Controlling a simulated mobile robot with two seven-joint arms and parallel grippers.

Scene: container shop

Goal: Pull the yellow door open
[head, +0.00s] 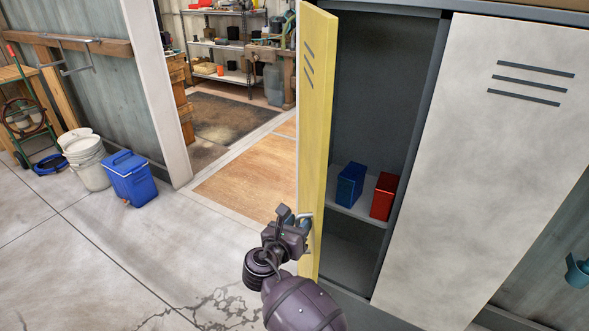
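The yellow door (316,110) stands wide open on the left side of a grey locker. I see it at a steep angle, with slanted vent slots near its top. My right gripper (294,215) is at the door's lower part, right by a small metal handle (312,236). Its fingers overlap the handle area, and I cannot tell whether they are closed on the handle. My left gripper is not in view.
Inside the locker, a blue box (350,186) and a red box (383,197) stand on a shelf (358,209). A closed white door (490,170) is to the right. White buckets (86,160) and a blue cooler (131,180) stand left. The concrete floor between is clear.

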